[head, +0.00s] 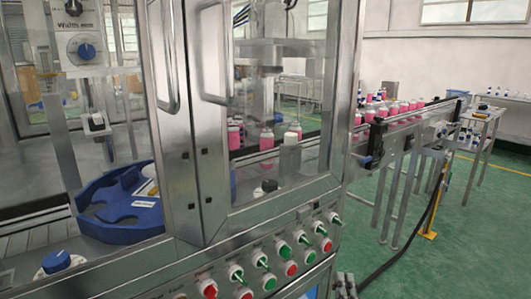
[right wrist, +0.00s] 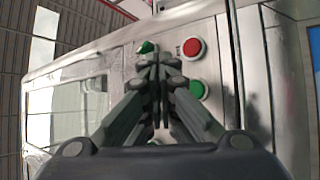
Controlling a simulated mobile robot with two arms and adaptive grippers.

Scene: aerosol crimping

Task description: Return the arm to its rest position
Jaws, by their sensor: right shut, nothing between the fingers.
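My right gripper (right wrist: 160,65) is shut and empty in the right wrist view, its fingertips together in front of a steel panel. A red button (right wrist: 193,48) and a green button (right wrist: 197,90) show beside the fingers, and a green switch (right wrist: 146,47) shows near the tips. I cannot tell whether the fingers touch the panel. In the head view only a small part of the right gripper (head: 346,285) shows at the bottom edge, just right of the button panel. My left gripper is not in view.
The steel machine cabinet (head: 180,130) with glass doors fills the left and middle. Its sloping control panel (head: 262,252) carries several red buttons and green switches. A conveyor (head: 425,115) with pink cans runs off to the right. Green floor (head: 485,235) is open at the right.

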